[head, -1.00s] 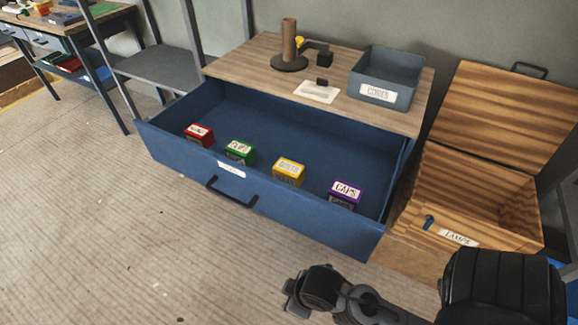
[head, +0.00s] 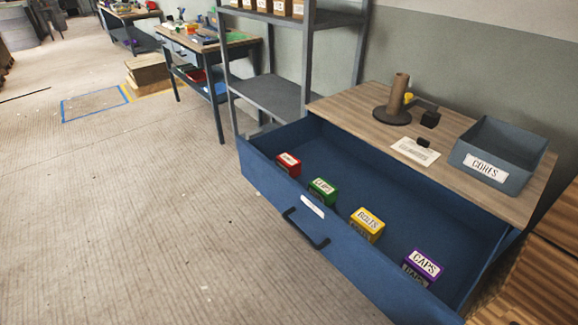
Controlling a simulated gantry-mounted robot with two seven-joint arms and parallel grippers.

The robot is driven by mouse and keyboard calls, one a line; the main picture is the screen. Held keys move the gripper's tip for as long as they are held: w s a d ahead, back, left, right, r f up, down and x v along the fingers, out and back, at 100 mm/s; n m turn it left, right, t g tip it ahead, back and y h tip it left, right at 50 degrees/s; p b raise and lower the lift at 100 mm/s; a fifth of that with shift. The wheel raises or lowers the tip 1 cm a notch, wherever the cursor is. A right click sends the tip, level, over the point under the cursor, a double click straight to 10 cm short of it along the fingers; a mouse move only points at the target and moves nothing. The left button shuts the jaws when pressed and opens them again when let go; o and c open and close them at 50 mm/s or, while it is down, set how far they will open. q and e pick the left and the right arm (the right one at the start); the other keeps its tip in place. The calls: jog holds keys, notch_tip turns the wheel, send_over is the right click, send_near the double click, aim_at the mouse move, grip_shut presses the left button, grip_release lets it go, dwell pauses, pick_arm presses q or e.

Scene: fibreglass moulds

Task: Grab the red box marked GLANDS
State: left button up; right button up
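A small red box (head: 288,165) with a white label sits inside the open blue drawer (head: 262,176), near its left end. The label is too small to read. To its right in a row are a green box (head: 323,191), a yellow box (head: 367,224) marked BOLTS and a purple box (head: 422,266) marked CAPS. Neither of my grippers shows in the head view.
The drawer's black handle (head: 305,229) sticks out in front. A shelf rack (head: 275,96) stands behind at left. The floor in front is clear.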

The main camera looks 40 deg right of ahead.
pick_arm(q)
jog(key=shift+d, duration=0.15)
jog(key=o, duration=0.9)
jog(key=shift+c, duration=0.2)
